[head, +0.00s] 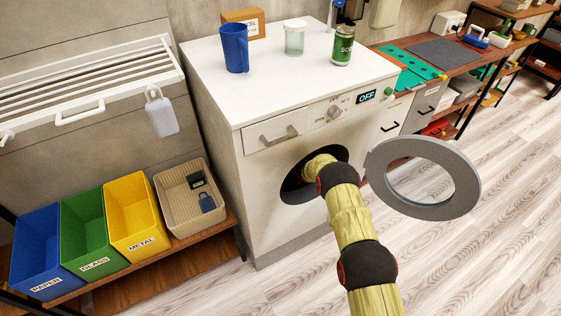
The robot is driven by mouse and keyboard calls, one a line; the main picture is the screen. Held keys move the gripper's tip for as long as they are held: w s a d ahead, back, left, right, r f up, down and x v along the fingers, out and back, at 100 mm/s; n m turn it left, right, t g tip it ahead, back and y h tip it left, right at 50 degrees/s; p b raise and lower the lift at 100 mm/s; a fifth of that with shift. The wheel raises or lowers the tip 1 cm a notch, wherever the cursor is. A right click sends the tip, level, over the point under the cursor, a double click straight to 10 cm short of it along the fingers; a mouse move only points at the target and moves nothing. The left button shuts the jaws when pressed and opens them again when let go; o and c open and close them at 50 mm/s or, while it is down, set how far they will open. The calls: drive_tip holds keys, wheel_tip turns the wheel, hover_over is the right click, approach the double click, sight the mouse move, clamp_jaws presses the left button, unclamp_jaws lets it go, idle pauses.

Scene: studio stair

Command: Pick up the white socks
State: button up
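The washing machine (263,183) stands in the middle with its round grey door (446,208) swung open to the right. My yellow and black arm reaches from the bottom of the view into the dark drum opening (294,190). My gripper is inside the drum and hidden, so its state does not show. No white socks are visible anywhere in the head view. The inside of the drum is mostly blocked by my arm and in shadow.
Bins and a beige basket (171,182) stand on the left shelf. The right floor (500,240) is clear.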

drive_tip(key=shift+c, duration=1.2)
drive_tip(key=c, duration=1.1)
drive_tip(key=shift+o, duration=0.2)
drive_tip(key=shift+r, duration=0.1)
